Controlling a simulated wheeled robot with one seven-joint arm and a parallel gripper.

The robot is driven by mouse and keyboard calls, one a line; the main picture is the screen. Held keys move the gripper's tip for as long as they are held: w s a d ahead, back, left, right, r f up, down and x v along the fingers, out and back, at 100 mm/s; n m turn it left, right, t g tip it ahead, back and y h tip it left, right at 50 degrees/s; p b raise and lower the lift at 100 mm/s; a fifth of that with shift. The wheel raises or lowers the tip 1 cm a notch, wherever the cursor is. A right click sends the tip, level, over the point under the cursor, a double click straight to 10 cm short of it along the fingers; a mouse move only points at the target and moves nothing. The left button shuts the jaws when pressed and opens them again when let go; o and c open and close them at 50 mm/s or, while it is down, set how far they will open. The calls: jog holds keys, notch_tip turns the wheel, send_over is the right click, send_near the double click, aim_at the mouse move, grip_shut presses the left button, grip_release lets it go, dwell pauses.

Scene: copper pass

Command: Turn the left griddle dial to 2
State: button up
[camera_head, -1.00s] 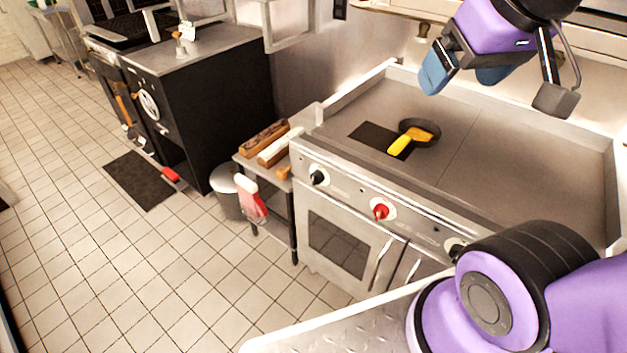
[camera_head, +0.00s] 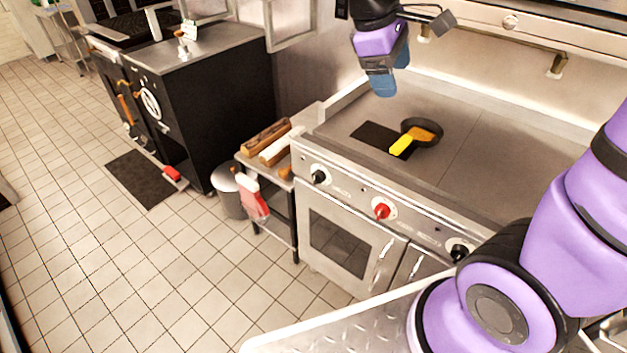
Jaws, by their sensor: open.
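The griddle (camera_head: 485,165) is a wide steel unit with a flat top and a sloped front panel. The left griddle dial (camera_head: 319,177) is a black knob on a pale round plate at the panel's left end. A red knob (camera_head: 381,211) sits mid-panel, and another black knob (camera_head: 459,251) is farther right. The numbers around the dials are too small to read. My gripper (camera_head: 385,88) is open and empty, with blue fingertips pointing down. It hangs in the air over the back left of the griddle top, well above the left dial and apart from it.
A small black pan (camera_head: 428,133) with a yellow handle stands on the griddle beside a dark square mat (camera_head: 378,137). A side table (camera_head: 246,163) with wooden boxes and a red-and-white cloth (camera_head: 252,198) adjoins the griddle's left. The tiled floor in front is mostly clear.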

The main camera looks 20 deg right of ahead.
jog(key=w+a+f+n+h, duration=0.4)
jog(key=w+f+n, duration=0.25)
jog(key=f, duration=0.25)
jog(key=w+a+f+n+h, duration=0.45)
jog(key=w+f, duration=0.35)
jog(key=f, duration=0.2)
jog(key=w+a+f+n+t+h, duration=0.1)
jog(key=a+f+n, duration=0.15)
jog(key=f, duration=0.25)
jog(key=w+a+f+n+t+h, duration=0.1)
jog(key=w+f+n+t, duration=0.15)
jog(key=f, duration=0.25)
jog(key=n+t, duration=0.5)
jog(key=n, duration=0.3)
send_near(318, 177)
jog(key=f+x, duration=0.1)
jog(key=x, duration=0.7)
jog(key=shift+w+h, duration=0.35)
jog(key=shift+w, duration=0.15)
jog(key=shift+d, duration=0.15)
jog(key=c, duration=0.9)
